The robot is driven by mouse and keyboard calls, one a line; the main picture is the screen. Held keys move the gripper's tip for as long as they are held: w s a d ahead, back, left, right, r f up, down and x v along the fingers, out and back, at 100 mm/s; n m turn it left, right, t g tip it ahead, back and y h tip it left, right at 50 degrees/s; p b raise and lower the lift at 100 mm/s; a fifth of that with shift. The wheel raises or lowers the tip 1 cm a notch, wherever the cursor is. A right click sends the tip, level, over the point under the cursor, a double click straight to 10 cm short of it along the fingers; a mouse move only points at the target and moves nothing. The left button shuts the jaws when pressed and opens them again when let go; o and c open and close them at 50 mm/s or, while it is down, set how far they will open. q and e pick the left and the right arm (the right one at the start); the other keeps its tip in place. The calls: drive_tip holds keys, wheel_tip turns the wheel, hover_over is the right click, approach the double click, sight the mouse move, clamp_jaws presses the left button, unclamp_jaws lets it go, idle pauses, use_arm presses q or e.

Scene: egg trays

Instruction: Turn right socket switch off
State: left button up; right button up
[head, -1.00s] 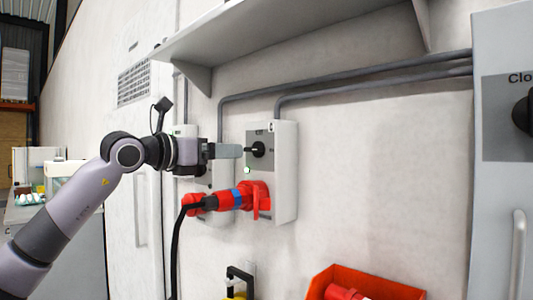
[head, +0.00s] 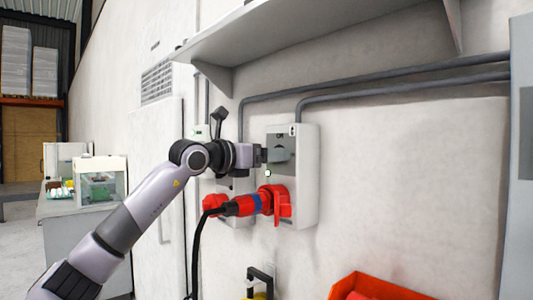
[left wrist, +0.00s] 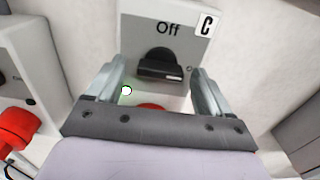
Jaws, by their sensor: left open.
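The right socket box (head: 306,180) is a white box on the wall with a grey switch plate and a red socket below. Its black rotary switch (left wrist: 159,65) shows in the left wrist view under the word "Off". My left gripper (head: 279,154) is open in front of this switch. In the left wrist view, the fingers of the gripper (left wrist: 156,88) stand on either side of the knob, with gaps visible. In the head view the finger hides the knob. A red plug (head: 246,205) with a blue band sits in the red socket. My right gripper is not in view.
A second socket box (left wrist: 28,75) stands to the left, partly behind my arm. A black cable (head: 196,250) hangs from the plug. A grey shelf (head: 320,42) is above, and a red bin (head: 375,285) is below right.

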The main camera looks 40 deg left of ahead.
use_arm(q)
drive_tip(key=c, duration=1)
drive_tip(key=shift+c, duration=0.2)
drive_tip(key=shift+n, duration=0.4)
drive_tip(key=n+b, duration=0.1)
drive_tip(key=n, duration=0.7)
drive_tip(key=shift+n, duration=0.3)
drive_tip(key=n, duration=0.4)
drive_tip(key=shift+n, duration=2.2)
